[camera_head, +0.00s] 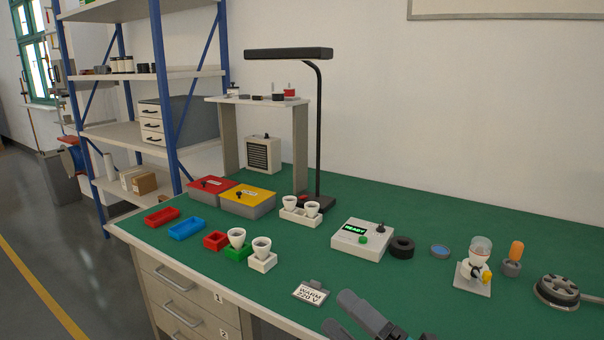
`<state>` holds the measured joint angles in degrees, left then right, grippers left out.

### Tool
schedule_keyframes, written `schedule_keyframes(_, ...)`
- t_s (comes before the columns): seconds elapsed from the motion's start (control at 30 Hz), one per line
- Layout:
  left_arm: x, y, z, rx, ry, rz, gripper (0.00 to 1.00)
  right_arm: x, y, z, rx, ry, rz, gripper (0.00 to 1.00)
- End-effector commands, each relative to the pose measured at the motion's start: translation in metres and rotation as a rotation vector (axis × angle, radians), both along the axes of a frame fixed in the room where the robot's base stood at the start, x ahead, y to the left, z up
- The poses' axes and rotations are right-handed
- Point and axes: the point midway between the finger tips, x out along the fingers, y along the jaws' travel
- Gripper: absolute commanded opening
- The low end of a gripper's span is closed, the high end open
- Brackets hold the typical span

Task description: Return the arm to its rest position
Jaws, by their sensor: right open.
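My right gripper (365,318) shows at the bottom edge of the head view, above the front of the green workbench (430,235). Its fingers are dark grey, open, and nothing shows between them. Most of my right arm is cut off by the frame. My left gripper is not in view. White bulb-like cups stand in a green holder (237,254), a white holder (263,262) and a white double holder (300,217). A control box (362,240) with a lit "READY" display stands at the middle of the bench.
A black lamp (318,130) rises at the back. Red and blue trays (186,230) lie at the left. A glass-domed device (478,262) stands at the right.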

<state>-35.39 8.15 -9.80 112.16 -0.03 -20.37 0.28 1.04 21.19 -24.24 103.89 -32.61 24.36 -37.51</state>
Motion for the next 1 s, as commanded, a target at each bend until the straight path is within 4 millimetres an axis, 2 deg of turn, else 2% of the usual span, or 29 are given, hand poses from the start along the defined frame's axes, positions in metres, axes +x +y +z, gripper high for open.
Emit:
schedule_keyframes(0.03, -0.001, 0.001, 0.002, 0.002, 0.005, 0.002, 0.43, -0.002, -0.014, -0.021, 0.121, 0.189, -0.062, 0.83)
schedule_keyframes(0.17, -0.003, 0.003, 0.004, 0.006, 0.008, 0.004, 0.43, -0.018, -0.053, -0.088, 0.439, 0.653, -0.232, 0.83)
schedule_keyframes(0.3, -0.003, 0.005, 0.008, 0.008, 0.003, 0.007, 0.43, -0.065, -0.088, -0.163, 0.765, 1.083, -0.426, 0.83)
schedule_keyframes(0.43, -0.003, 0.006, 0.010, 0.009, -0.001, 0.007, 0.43, -0.110, -0.104, -0.208, 0.977, 1.336, -0.566, 0.83)
schedule_keyframes(0.5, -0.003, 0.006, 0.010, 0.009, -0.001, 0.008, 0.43, -0.127, -0.108, -0.221, 1.047, 1.416, -0.616, 0.83)
schedule_keyframes(0.6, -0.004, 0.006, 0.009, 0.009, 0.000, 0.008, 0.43, -0.141, -0.111, -0.232, 1.103, 1.476, -0.656, 0.83)
schedule_keyframes(1.0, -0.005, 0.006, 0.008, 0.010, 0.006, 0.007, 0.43, -0.144, -0.111, -0.234, 1.114, 1.488, -0.664, 0.83)
